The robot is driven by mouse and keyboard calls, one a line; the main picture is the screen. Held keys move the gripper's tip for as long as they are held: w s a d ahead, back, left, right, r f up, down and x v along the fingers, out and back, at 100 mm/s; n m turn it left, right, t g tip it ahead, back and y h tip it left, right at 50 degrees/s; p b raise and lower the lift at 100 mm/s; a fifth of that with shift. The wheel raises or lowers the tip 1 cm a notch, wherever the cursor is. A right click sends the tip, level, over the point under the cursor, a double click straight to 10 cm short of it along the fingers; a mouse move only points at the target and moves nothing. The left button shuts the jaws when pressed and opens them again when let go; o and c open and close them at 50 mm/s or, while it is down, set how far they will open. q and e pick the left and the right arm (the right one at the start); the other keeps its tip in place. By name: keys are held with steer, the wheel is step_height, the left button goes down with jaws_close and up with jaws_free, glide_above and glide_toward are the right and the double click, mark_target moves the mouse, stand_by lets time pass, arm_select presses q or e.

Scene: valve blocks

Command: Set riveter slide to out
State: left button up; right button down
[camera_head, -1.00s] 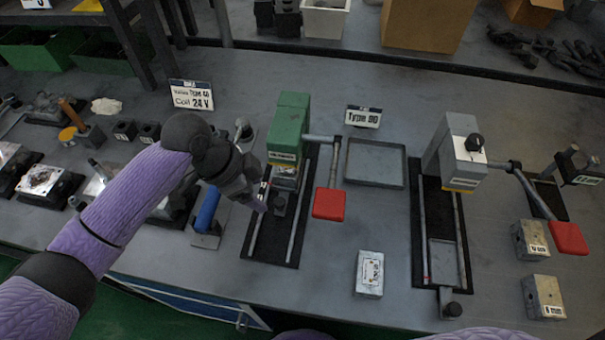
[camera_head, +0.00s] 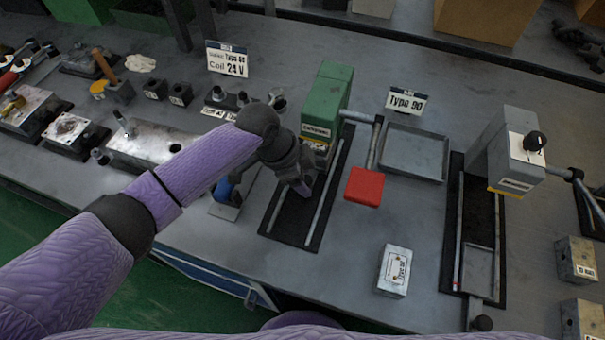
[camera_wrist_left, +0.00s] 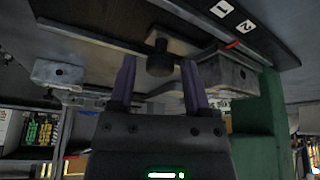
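The green riveter (camera_head: 328,92) stands at the back of a black base (camera_head: 280,218) with two metal rails running toward the table's front edge. Its slide appears to sit far back near the green body, mostly hidden behind my left gripper (camera_head: 303,190) in the head view. The front part of the rails is bare. In the left wrist view a dark round knob (camera_wrist_left: 160,60) shows between the two purple fingers of my left gripper (camera_wrist_left: 160,80). The fingers are apart, with a visible gap on each side of the knob. My right gripper is out of view.
A red pad (camera_head: 365,187) on a lever is right of the riveter, beside an empty grey tray (camera_head: 415,152). A metal block (camera_head: 394,270) lies in front. A grey machine (camera_head: 510,150) with rails stands further right. A blue-handled tool (camera_head: 225,193) is left of the rails.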

arm_select(q)
jaws_close()
stand_by(1.2)
